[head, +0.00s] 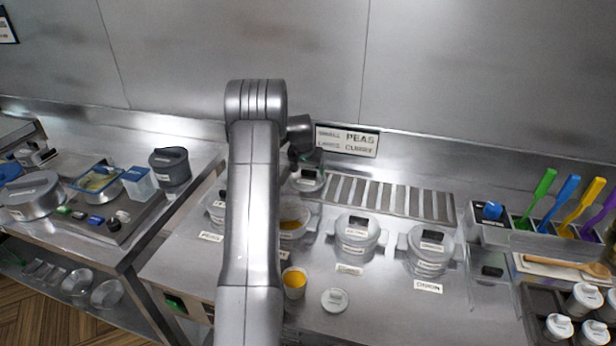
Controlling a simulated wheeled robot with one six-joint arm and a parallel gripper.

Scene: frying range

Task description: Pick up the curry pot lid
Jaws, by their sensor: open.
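An open pot (291,224) with yellow-orange content stands just right of my arm, partly hidden by it. A round lid (309,185) with a dark handle lies behind this pot, near the back of the counter; its label is too small to read. My gripper (307,159) is open, at the back of the counter, close over this lid's handle. Whether the fingers touch or straddle the handle cannot be told. A smaller pale lid (335,301) lies at the front, beside an open cup (294,284) with yellow content.
Lidded clear pots (357,240) and (430,254) stand to the right. A slotted metal strip (390,197) runs behind them. A pot (216,207) is left of my arm. Coloured-handled utensils (568,205) stand far right.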

